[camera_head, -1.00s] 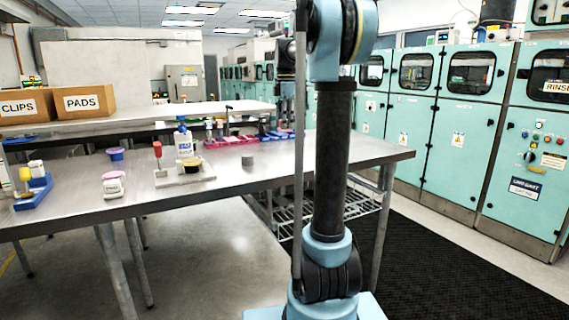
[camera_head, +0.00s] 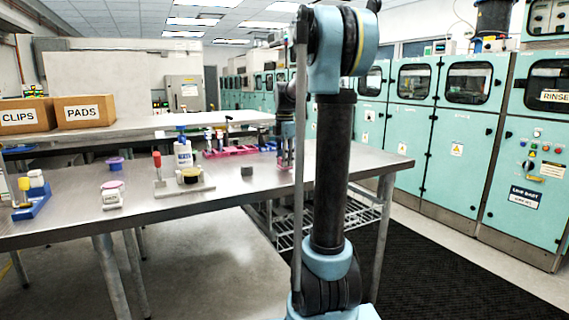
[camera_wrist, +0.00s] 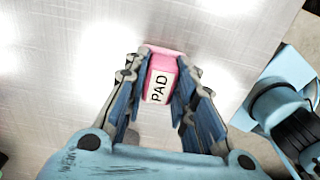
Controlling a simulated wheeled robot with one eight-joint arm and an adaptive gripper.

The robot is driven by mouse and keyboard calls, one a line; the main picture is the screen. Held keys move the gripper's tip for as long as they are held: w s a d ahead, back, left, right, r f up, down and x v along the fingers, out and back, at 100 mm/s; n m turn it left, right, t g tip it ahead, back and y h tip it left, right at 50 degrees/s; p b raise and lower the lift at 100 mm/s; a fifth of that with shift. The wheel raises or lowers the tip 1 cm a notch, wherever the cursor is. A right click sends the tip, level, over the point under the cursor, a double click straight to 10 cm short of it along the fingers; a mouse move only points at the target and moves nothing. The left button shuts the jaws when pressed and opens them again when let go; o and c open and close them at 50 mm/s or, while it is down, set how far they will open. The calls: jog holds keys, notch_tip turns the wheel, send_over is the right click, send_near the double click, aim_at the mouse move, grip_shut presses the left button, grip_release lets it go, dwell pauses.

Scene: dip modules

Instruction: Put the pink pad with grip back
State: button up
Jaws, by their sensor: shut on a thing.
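The pink pad with its grip (camera_wrist: 162,75) carries a white "PAD" label and sits between the fingers of my gripper (camera_wrist: 160,92) in the wrist view. My gripper is shut on it from both sides. Bare metal tabletop shows beneath and around it. In the head view my gripper (camera_head: 286,158) hangs low at the table's far right part, partly beside my own arm. The pad is too small there to make out clearly. A pink rack (camera_head: 232,151) lies on the table just left of my gripper.

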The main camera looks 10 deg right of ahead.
jog(key=shift+f, duration=0.4)
jog(key=o, duration=1)
jog(key=shift+c, duration=0.2)
notch_tip(320, 180, up, 12)
jog(key=s+f+m+t, duration=0.2)
jog(key=s+f+m, duration=1.9)
jog(key=s+f, duration=1)
jog(key=s, duration=0.4)
